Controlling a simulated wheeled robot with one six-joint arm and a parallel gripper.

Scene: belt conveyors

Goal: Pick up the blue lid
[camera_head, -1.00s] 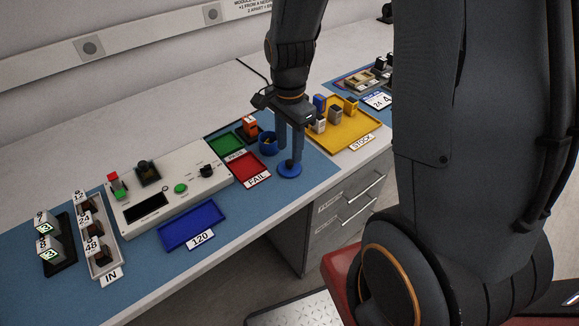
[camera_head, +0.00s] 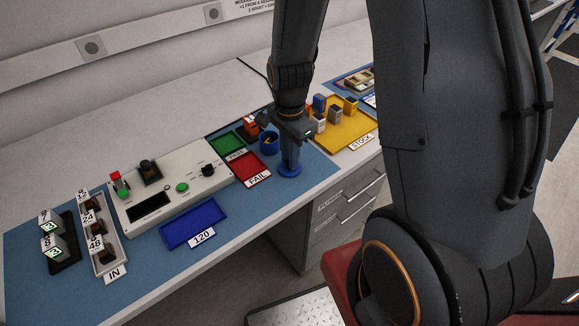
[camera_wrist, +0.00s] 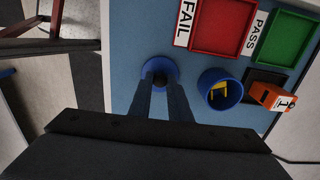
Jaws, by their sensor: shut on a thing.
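The blue lid (camera_head: 290,170) is a round disc with a dark knob, lying on the blue mat near the table's front edge, right of the red FAIL tray. In the wrist view the lid (camera_wrist: 158,66) shows with its dark knob between my fingertips. My gripper (camera_head: 290,163) points down and is shut on the lid's knob; it also shows in the wrist view (camera_wrist: 160,84). The lid appears to rest on the mat still. A blue round cup (camera_head: 269,142) stands open behind the lid; yellow pieces show inside it in the wrist view (camera_wrist: 208,83).
The red FAIL tray (camera_head: 265,175) and green PASS tray (camera_head: 216,150) lie to the left. An orange block (camera_head: 250,125) stands behind the cup. The yellow STOCK tray (camera_head: 362,132) with several blocks is at the right. A blue 120 tray (camera_head: 180,243) is further left.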

